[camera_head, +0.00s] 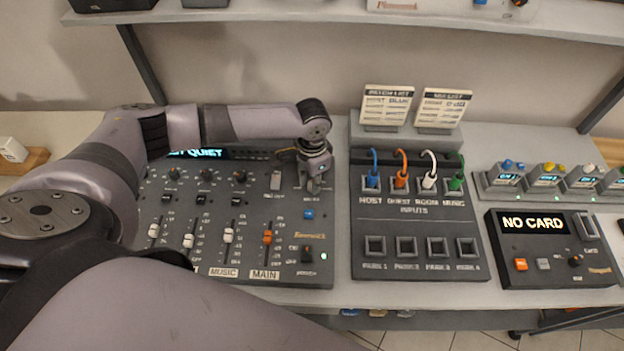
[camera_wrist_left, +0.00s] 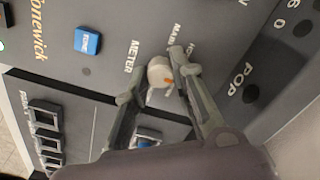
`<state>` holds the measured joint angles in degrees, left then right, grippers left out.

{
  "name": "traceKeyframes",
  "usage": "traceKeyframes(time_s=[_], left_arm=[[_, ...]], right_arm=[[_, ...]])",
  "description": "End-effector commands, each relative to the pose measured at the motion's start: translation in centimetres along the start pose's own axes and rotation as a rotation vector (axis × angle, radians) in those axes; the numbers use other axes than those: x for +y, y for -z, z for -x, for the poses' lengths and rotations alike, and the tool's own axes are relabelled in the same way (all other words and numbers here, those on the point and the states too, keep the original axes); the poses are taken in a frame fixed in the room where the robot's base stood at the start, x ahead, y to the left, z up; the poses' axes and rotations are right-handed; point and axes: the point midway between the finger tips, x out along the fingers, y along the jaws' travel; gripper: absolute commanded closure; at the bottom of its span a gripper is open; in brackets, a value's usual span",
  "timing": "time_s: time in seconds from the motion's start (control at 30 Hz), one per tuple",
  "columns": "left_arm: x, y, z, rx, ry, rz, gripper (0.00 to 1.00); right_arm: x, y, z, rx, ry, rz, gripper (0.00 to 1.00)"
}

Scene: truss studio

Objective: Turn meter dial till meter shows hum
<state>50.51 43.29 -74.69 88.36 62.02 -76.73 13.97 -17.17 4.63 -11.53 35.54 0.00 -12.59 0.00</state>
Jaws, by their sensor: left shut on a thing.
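The meter dial (camera_wrist_left: 159,74) is a small pale knob with an orange mark, on the dark mixer panel (camera_head: 285,215). In the left wrist view it sits between my left gripper's fingers (camera_wrist_left: 155,85), beside the printed words METER and MAIN. My left gripper (camera_head: 314,184) is shut on the dial and points down at the mixer's upper right. In the head view the gripper hides the dial. The mixer's blue-lit display (camera_head: 210,154) ends in "QUIET"; my left arm covers its start. My right gripper is not in view.
A blue button (camera_head: 308,214) and several sliders are on the mixer near the gripper. A patch panel (camera_head: 415,220) with coloured plugs stands close to its right. A box reading NO CARD (camera_head: 548,262) is farther right. A shelf (camera_head: 340,14) runs overhead.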

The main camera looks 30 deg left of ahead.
Motion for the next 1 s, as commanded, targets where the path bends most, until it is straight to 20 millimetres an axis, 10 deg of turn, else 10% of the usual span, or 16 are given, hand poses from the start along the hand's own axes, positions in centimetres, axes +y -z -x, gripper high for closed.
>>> traceKeyframes(time_s=[1.0], left_arm=[[0.0, 0.1, 0.2, 0.000, 0.000, -0.438, 1.00]], right_arm=[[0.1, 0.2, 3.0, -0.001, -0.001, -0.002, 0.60]])
